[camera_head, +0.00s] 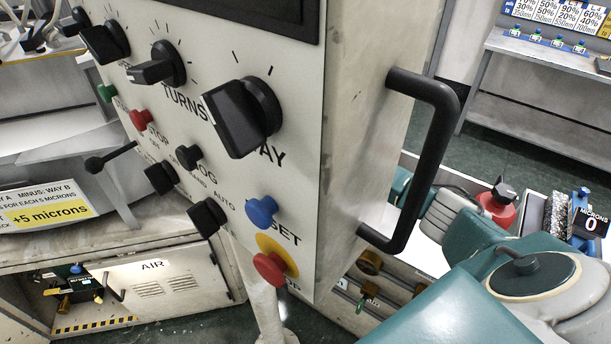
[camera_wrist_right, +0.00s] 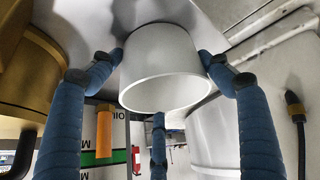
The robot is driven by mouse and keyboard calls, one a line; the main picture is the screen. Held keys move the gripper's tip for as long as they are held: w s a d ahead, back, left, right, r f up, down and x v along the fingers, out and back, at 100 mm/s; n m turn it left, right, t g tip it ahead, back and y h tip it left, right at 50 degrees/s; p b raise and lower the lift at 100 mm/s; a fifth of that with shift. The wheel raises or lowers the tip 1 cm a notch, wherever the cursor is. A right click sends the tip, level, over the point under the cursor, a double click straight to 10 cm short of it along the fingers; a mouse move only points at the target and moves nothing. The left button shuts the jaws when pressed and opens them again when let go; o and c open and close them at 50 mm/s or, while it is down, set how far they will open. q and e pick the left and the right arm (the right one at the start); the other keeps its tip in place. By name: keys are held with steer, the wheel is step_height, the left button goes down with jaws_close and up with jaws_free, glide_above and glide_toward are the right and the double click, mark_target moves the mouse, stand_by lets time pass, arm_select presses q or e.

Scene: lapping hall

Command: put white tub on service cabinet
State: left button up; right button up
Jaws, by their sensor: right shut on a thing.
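In the right wrist view the white tub (camera_wrist_right: 166,78) is a smooth white cylinder with a round rim. The blue padded fingers of my right gripper (camera_wrist_right: 162,62) are closed around it, one on each side and one below. Whether the tub touches the pale surface behind it is unclear. In the head view a low cabinet with a door marked AIR (camera_head: 165,280) stands at lower left; I cannot tell whether it is the service cabinet. My right gripper and the tub do not show in the head view. My left gripper is in neither view.
A big control panel (camera_head: 225,165) with knobs and a black handle (camera_head: 440,150) fills the middle of the head view. A red knobbed object (camera_head: 497,205) and a microns display (camera_head: 592,222) are at right. A shelf bench (camera_head: 540,60) stands behind. A brass-coloured cylinder (camera_wrist_right: 25,75) is close at left in the wrist view.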

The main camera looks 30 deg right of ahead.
steer(key=o, duration=1.3)
steer(key=shift+f, duration=0.1)
steer(key=shift+r, duration=0.25)
steer(key=v, duration=1.1)
steer(key=shift+s+r+b, duration=0.25)
steer(key=shift+r+b, duration=0.05)
steer(key=shift+a, duration=0.1)
